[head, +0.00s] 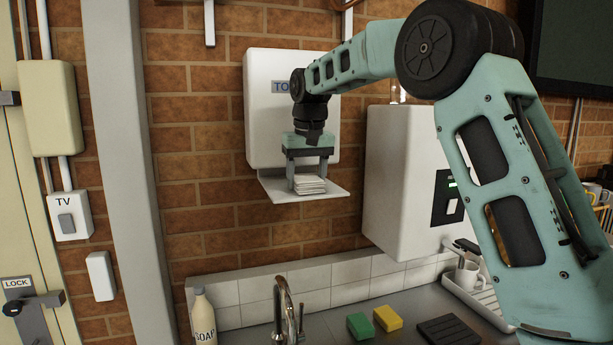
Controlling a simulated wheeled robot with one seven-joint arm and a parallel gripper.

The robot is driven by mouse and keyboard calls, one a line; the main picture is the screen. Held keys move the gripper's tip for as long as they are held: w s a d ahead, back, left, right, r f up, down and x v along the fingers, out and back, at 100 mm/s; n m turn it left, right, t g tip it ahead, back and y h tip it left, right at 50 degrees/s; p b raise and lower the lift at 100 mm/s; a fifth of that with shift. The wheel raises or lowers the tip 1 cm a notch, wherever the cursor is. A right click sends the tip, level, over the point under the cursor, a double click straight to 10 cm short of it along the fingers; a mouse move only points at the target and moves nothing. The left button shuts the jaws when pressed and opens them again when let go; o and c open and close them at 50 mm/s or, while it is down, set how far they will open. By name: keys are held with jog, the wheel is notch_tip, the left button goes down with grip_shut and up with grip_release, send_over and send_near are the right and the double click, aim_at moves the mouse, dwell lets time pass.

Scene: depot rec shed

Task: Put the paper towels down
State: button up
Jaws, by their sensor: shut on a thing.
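A small stack of white paper towels (312,185) is at the white tray (283,191) that juts from the bottom of the towel dispenser (258,105) on the brick wall. My gripper (308,186) points down from above, its two fingers on either side of the stack, shut on it. The stack looks level and low over the tray. I cannot tell whether its underside touches the tray. My arm covers part of the dispenser's label.
A white water heater (400,190) hangs right of the dispenser. Some counter around the sponges is bare.

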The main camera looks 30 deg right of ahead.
jog(key=shift+f, duration=0.1)
jog(key=o, duration=1.1)
